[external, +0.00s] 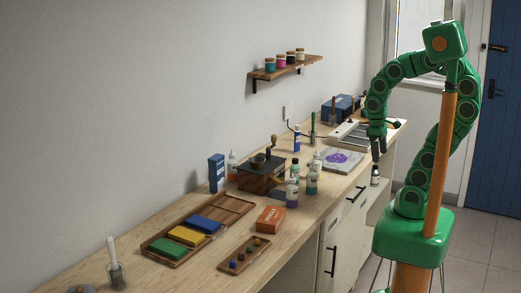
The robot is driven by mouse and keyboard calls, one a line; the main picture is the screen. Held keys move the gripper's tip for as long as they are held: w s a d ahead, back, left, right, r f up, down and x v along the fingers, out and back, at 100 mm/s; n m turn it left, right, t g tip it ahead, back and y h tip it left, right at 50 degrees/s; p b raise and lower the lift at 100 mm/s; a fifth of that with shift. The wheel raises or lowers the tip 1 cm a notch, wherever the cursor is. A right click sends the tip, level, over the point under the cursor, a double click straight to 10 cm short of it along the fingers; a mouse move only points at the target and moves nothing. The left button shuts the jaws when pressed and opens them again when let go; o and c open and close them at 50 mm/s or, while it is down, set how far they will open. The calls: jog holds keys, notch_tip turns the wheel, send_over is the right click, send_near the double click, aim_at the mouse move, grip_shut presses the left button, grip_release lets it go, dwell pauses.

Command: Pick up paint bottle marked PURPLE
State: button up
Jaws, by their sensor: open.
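A clear bottle with purple contents and a white cap (292,193) stands upright on the wooden counter, in front of the dark wooden box. Its label is too small to read. Other bottles stand close behind and beside it, including a teal one (312,182). My gripper (378,155) points down near the counter's right edge, open, to the right of the purple bottle and farther back. A small pale bottle with a dark top (375,175) shows just below my gripper, apart from the purple one. I cannot tell what it rests on.
The dark wooden box (260,178) stands left of the bottles. An orange box (270,219), a tray with coloured blocks (158,249) and a small tray (232,264) lie nearer. A board with a purple print (342,160) lies behind. A wall shelf (285,70) holds several jars.

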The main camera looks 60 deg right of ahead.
jog(key=shift+s+d, duration=0.1)
jog(key=c, duration=0.6)
jog(key=shift+c, duration=0.2)
jog(key=m+g+y, duration=0.3)
jog(key=m+y, duration=0.9)
jog(key=m, duration=0.2)
send_near(292, 182)
jog(key=x, duration=0.2)
jog(key=shift+s+a+f, duration=0.15)
jog(key=shift+a+f, duration=0.1)
jog(key=shift+a, duration=0.05)
jog(key=shift+s+a+f+y, duration=0.2)
jog(key=shift+a+f, duration=0.1)
jog(key=shift+a, duration=0.25)
jog(key=shift+s+a+f+y, duration=0.1)
jog(key=shift+s+a+f, duration=0.15)
jog(key=shift+a, duration=0.3)
jog(key=shift+f+x, duration=0.25)
jog(key=shift+x, duration=1.1)
jog(key=shift+f+x, duration=0.25)
jog(key=shift+x, duration=1.05)
